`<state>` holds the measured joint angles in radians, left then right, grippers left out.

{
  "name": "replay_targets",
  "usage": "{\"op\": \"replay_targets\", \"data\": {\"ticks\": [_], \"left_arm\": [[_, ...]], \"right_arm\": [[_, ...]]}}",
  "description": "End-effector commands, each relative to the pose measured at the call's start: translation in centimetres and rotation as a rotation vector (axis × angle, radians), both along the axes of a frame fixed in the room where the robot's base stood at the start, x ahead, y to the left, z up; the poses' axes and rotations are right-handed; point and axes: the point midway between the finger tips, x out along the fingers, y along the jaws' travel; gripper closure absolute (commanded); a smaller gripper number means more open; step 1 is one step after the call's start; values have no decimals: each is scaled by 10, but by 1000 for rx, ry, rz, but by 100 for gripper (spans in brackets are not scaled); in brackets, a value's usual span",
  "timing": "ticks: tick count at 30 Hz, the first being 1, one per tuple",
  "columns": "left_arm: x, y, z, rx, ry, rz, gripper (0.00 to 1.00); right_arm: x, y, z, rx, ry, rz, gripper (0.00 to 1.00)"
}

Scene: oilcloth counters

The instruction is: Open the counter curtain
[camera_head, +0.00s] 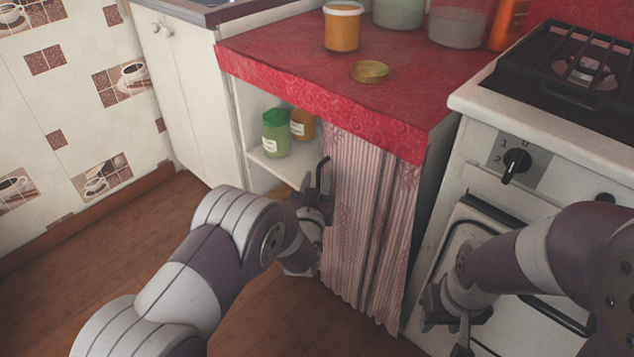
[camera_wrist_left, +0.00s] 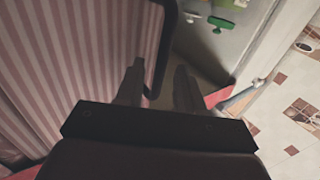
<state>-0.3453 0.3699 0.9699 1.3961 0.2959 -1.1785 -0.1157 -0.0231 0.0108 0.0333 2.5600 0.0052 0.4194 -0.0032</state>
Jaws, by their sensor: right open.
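The pink-striped counter curtain (camera_head: 365,220) hangs under the red counter edge. It covers the right part of the opening; the left part is uncovered. A black handle (camera_head: 321,172) stands at the curtain's left edge. My left gripper (camera_head: 312,210) is at that edge, partly hidden by its own wrist. In the left wrist view the striped curtain (camera_wrist_left: 75,60) fills the left. My left gripper's fingers (camera_wrist_left: 158,88) are apart, with the black handle (camera_wrist_left: 164,45) reaching between them; contact is unclear. My right gripper (camera_head: 450,322) is open and empty before the stove.
A green-lidded jar (camera_head: 276,135) and an orange jar (camera_head: 302,125) stand on the uncovered shelf. The red countertop (camera_head: 300,50) holds several containers and a loose gold lid (camera_head: 369,71). The stove (camera_head: 480,150) stands at right. Floor at left is clear.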

Motion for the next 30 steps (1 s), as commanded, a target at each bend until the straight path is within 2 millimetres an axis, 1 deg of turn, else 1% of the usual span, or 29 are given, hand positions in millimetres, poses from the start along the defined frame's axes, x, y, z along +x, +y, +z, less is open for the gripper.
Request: {"op": "replay_targets", "data": {"ticks": [5,8,11,13,18,21,25,30], "left_arm": [[-1,0,1,0,-1,-1,62],[-11,0,4,0,0,-1,62],[-34,2,6,2,3,-2,62],[-55,3,8,2,2,-3,62],[-98,6,5,2,3,-2,62],[-115,8,3,0,1,-1,62],[-126,9,1,1,0,-1,62],[-127,9,0,0,-1,0,62]], "right_arm": [[0,0,1,0,0,0,57],[0,0,8,0,0,0,57],[0,0,21,0,0,0,57],[0,0,31,0,0,0,57],[0,0,45,0,0,0,57],[0,0,49,0,0,0,57],[0,0,51,0,0,0,57],[0,0,50,0,0,0,57]]}}
